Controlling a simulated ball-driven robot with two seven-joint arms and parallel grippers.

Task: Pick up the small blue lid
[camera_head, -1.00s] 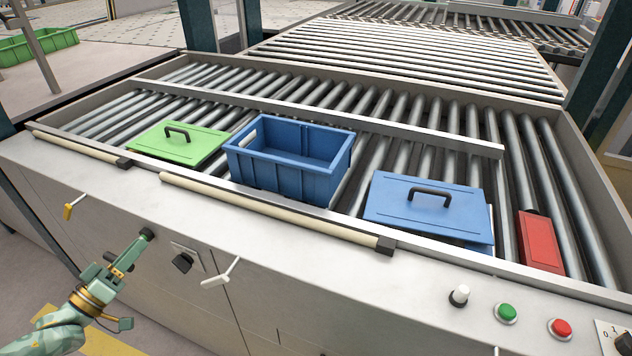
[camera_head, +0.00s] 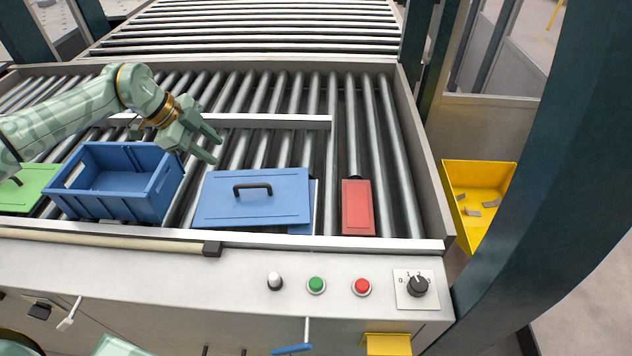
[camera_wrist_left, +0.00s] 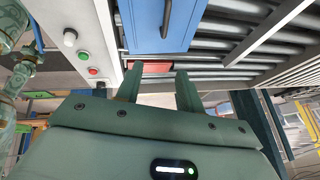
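The small blue lid (camera_head: 275,208) is a flat blue panel with a dark arched handle (camera_head: 252,187), lying at the front of the rollers. A blue and pale edge shows under its right side. My left gripper (camera_head: 216,150) is open and empty, above the rollers just behind and up-left of the lid's handle. In the left wrist view, the two spread fingers (camera_wrist_left: 158,72) point toward the lid (camera_wrist_left: 145,25), with part of its handle (camera_wrist_left: 168,15) at the top edge. Nothing is between the fingers. My right gripper is not in view.
An open blue crate (camera_head: 115,202) stands left of the lid, under my left arm. A green lid (camera_head: 28,198) lies farther left. A red box (camera_head: 357,208) sits to the right. A metal rail (camera_head: 270,121) crosses behind. Buttons (camera_head: 316,285) line the front panel.

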